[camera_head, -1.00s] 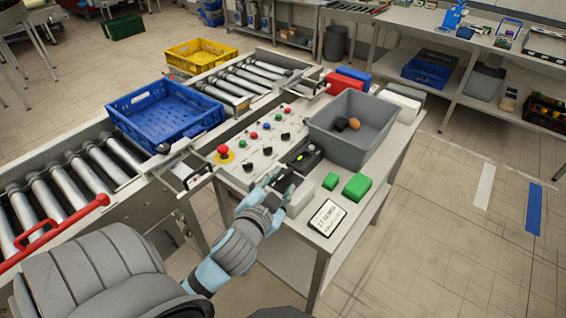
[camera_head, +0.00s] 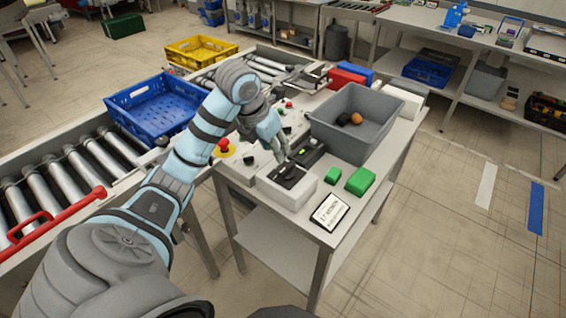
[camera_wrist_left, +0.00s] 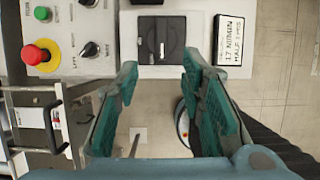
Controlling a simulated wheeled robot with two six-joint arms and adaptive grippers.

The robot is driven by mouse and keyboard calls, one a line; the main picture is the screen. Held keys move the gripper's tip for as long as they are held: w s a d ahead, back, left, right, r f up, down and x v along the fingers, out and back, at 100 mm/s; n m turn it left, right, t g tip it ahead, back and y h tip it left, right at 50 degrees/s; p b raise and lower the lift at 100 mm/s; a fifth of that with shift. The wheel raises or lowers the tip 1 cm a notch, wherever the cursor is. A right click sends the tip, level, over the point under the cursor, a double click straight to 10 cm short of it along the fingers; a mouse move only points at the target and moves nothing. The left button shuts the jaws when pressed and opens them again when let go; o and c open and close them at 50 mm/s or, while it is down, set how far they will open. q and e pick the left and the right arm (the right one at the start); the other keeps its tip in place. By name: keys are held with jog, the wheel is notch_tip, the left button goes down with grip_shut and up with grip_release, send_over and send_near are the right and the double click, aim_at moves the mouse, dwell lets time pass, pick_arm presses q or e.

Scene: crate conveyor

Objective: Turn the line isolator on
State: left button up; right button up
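The line isolator is a black rotary switch (camera_head: 288,176) on a pale box at the near edge of the table. In the left wrist view its black plate and knob (camera_wrist_left: 161,40) lie just beyond my fingertips. The knob's bar with a white mark runs up and down in that picture. My left gripper (camera_head: 281,148) is above the table beside the isolator, pointing down. In the left wrist view its two teal fingers (camera_wrist_left: 160,68) are spread apart with nothing between them. They look apart from the knob. My right gripper is in neither view.
A control panel with a red mushroom button (camera_wrist_left: 36,55) and knobs lies left of the isolator. A black device with a green light (camera_head: 308,151), a grey bin (camera_head: 345,140), green blocks (camera_head: 360,181) and a label card (camera_head: 329,212) are close by. A blue crate (camera_head: 150,110) sits on the conveyor.

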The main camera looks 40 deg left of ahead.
aim_at(285, 168)
pick_arm(q)
jog(key=x, duration=0.1)
jog(key=b+x, duration=0.1)
jog(key=x, duration=0.1)
jog(key=b+x, duration=0.1)
jog(key=shift+s+d+f, duration=0.15)
jog(key=shift+d+f, duration=0.05)
jog(key=shift+f, duration=0.2)
jog(key=x, duration=0.5)
jog(key=shift+w+r, duration=0.15)
jog(key=shift+w, duration=0.2)
jog(key=shift+w+a+f, duration=0.1)
jog(key=shift+f, duration=0.35)
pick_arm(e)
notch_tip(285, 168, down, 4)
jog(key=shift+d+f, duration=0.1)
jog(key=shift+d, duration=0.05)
pick_arm(q)
grip_shut()
